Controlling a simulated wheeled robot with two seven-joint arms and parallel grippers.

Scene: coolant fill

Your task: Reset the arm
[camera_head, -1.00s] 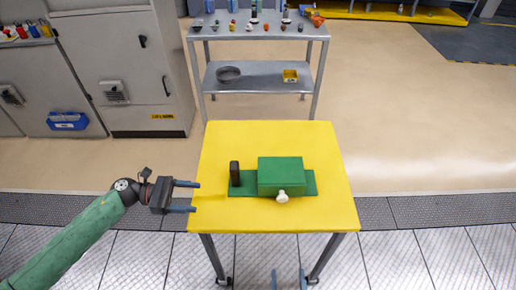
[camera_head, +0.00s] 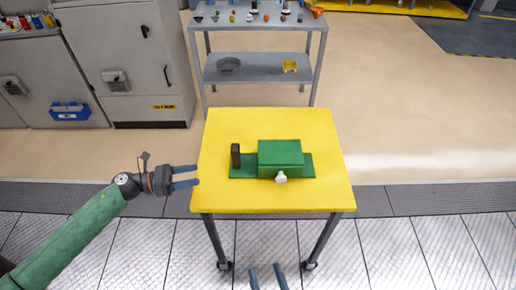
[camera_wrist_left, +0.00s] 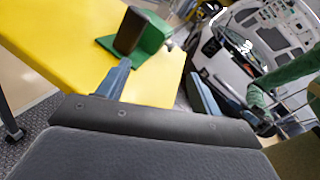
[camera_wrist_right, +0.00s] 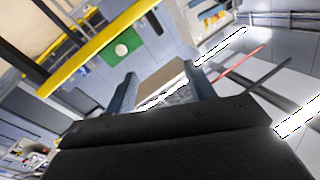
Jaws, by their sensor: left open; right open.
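My left gripper (camera_head: 185,176) is open and empty at the left edge of the yellow table (camera_head: 230,196); its fingers (camera_wrist_left: 112,82) also show in the left wrist view. On the table stands a green box-shaped unit (camera_head: 280,153) on a green base, with a white cap (camera_head: 281,178) on its front and a dark upright block (camera_head: 236,155) at its left end. The dark block also shows in the left wrist view (camera_wrist_left: 130,32), apart from the left fingers. My right gripper (camera_head: 267,275) is open and empty, low in front of the table; only its fingertips show there.
A grey shelf (camera_head: 262,70) with small items, a dark ring and a yellow bin (camera_head: 290,66) stands behind the table. Grey cabinets (camera_head: 130,60) stand at the back left. The floor right of the table is clear.

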